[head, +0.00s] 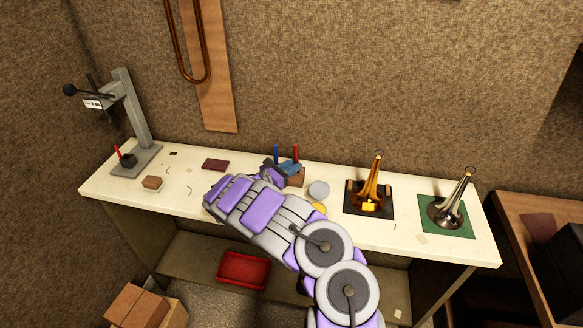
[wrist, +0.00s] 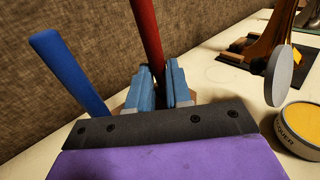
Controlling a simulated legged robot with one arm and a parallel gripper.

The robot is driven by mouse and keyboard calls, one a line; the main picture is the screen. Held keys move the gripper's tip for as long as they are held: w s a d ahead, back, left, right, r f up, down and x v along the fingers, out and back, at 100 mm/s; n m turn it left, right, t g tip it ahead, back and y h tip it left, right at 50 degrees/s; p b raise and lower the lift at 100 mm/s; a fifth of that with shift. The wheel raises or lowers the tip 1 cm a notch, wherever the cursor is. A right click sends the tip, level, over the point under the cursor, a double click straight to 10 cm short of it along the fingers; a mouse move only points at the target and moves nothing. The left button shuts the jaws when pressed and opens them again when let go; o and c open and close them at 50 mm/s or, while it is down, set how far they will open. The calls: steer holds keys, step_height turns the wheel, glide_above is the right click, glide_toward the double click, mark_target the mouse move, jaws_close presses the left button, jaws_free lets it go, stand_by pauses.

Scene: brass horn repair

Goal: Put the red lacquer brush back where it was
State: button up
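A red-handled brush (wrist: 146,35) stands nearly upright between the blue-grey fingers of my gripper (wrist: 160,85) in the wrist view. The fingers are close together and look shut on its lower handle; their exact contact is partly hidden. In the head view the red handle (head: 296,153) rises above a small wooden holder (head: 297,181), with my gripper (head: 288,168) right at it. I cannot see the brush's lower end or whether it rests in the holder. A blue handle (wrist: 68,75) stands just left of my gripper and also shows in the head view (head: 277,153).
A grey disc (head: 318,189) and a yellow tin (head: 319,208) sit close right of the holder. Two horn bells stand further right, one brass (head: 374,185), one silvery (head: 452,208). A lever stand (head: 132,110) and a red handle in a dark pot (head: 127,159) are at left.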

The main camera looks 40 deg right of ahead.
steer(key=o, duration=0.4)
steer(key=shift+d, duration=0.25)
steer(key=a, duration=0.4)
steer(key=a+p, duration=0.1)
steer(key=a, duration=0.3)
steer(key=a+p, duration=0.1)
steer(key=a, duration=0.3)
steer(key=shift+s+a+r, duration=0.25)
steer(key=shift+a+r, duration=0.05)
steer(key=s+d+r+m+g+y, duration=0.3)
steer(key=s+r+m+g+y, duration=0.35)
steer(key=s+r+m, duration=1)
steer(key=s+a+t+y, duration=0.1)
steer(key=s+a+y, duration=0.2)
steer(key=s+a, duration=0.5)
steer(key=s+a+m+t+y, duration=0.1)
steer(key=s+a+y, duration=0.3)
steer(key=s+a, duration=0.5)
steer(key=s+a+m+t+y, duration=0.1)
steer(key=s+a+y, duration=0.3)
steer(key=s+a, duration=0.5)
steer(key=shift+f+t, duration=0.1)
steer(key=shift+t, duration=0.25)
